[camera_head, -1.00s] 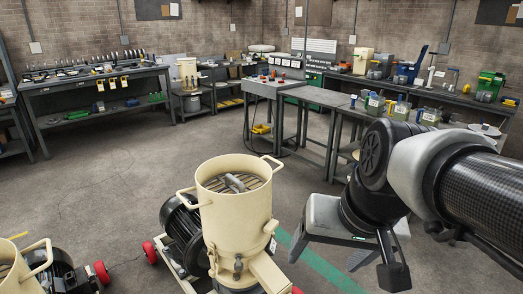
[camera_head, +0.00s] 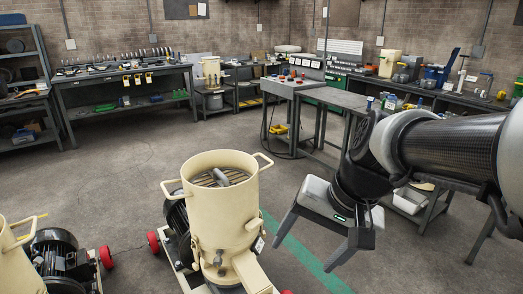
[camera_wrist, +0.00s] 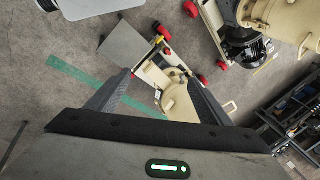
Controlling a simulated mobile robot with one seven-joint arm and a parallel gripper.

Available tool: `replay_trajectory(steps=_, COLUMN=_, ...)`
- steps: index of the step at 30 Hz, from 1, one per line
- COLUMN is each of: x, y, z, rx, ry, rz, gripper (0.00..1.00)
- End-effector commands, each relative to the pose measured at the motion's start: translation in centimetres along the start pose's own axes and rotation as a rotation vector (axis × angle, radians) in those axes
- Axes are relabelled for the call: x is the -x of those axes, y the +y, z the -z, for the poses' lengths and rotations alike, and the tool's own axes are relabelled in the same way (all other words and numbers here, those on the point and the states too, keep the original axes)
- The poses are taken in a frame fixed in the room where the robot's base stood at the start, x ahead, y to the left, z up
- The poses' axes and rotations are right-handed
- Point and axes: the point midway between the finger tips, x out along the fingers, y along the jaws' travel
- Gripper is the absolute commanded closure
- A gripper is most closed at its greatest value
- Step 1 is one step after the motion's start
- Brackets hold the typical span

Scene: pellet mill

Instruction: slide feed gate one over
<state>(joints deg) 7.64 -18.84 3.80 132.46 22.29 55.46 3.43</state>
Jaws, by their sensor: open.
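A cream pellet mill (camera_head: 222,218) with an open round hopper, two loop handles and a dark motor stands in front of me in the head view. A grey grate and fitting show inside the hopper. A small metal fitting (camera_head: 219,258) is on its lower front, and a white tag (camera_head: 260,244) hangs on its right side. I cannot tell which part is feed gate one. My gripper (camera_head: 303,252) is open and empty, right of the mill and apart from it. In the wrist view, cream machine parts (camera_wrist: 180,104) show beyond the spread fingers (camera_wrist: 158,76).
A second cream mill (camera_head: 12,262) is cut off at the lower left. Both mills have red wheels. A workbench (camera_head: 125,80) and a grey table (camera_head: 291,87) stand behind, with another bench along the right. A green line (camera_head: 308,262) crosses the floor. Bare floor lies left of centre.

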Motion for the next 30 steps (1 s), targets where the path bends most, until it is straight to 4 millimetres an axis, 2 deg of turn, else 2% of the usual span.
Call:
replay_trajectory(steps=1, x=-2.4, y=0.1, z=0.4, rx=-0.057, ry=-0.044, rz=0.025, gripper=0.27)
replay_trajectory(steps=5, x=-5.9, y=-1.1, z=1.7, rx=-0.190, ry=-0.134, rz=0.104, gripper=0.27)
replay_trajectory(steps=10, x=-11.6, y=-2.4, z=4.3, rx=-0.417, ry=-0.271, rz=0.239, gripper=0.27)
replay_trajectory(steps=14, x=-17.2, y=-3.1, z=7.7, rx=-0.652, ry=-0.397, rz=0.387, gripper=0.27)
replay_trajectory(steps=17, x=-21.7, y=-3.1, z=10.9, rx=-0.852, ry=-0.495, rz=0.519, gripper=0.27)
replay_trajectory(steps=20, x=-26.1, y=-2.2, z=14.6, rx=-1.058, ry=-0.582, rz=0.661, gripper=0.27)
replay_trajectory(steps=24, x=-32.0, y=0.7, z=19.8, rx=-1.336, ry=-0.681, rz=0.869, gripper=0.27)
replay_trajectory(steps=27, x=-35.3, y=3.2, z=22.7, rx=-1.497, ry=-0.727, rz=0.997, gripper=0.27)
replay_trajectory(steps=30, x=-37.5, y=5.4, z=24.7, rx=-1.609, ry=-0.752, rz=1.092, gripper=0.27)
